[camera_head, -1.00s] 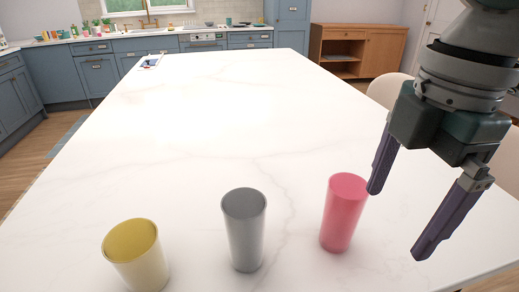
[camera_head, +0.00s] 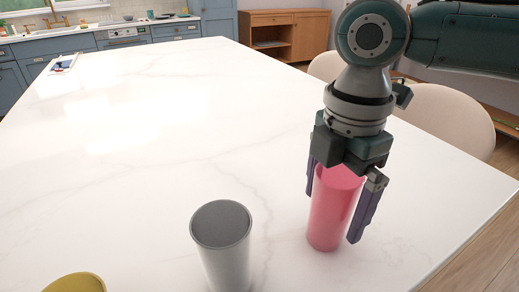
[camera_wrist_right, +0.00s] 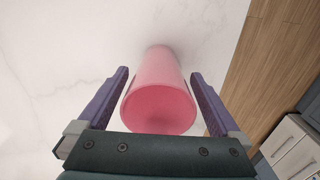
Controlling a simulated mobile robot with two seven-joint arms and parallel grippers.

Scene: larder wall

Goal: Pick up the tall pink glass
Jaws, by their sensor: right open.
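The tall pink glass (camera_head: 331,215) stands upright on the white marble table, near its right side. My right gripper (camera_head: 333,210) points down over the glass from above, with one purple finger on each side of it. In the right wrist view the glass (camera_wrist_right: 158,92) lies between the two open fingers (camera_wrist_right: 159,88), with a gap visible on both sides. The fingers look apart from the glass. The upper part of the glass is partly hidden by the gripper in the head view. My left gripper is not in view.
A grey glass (camera_head: 222,250) stands to the left of the pink one, with clear table between them. A yellow glass (camera_head: 76,283) is cut off at the bottom left. Beige chairs (camera_head: 447,118) stand along the right edge.

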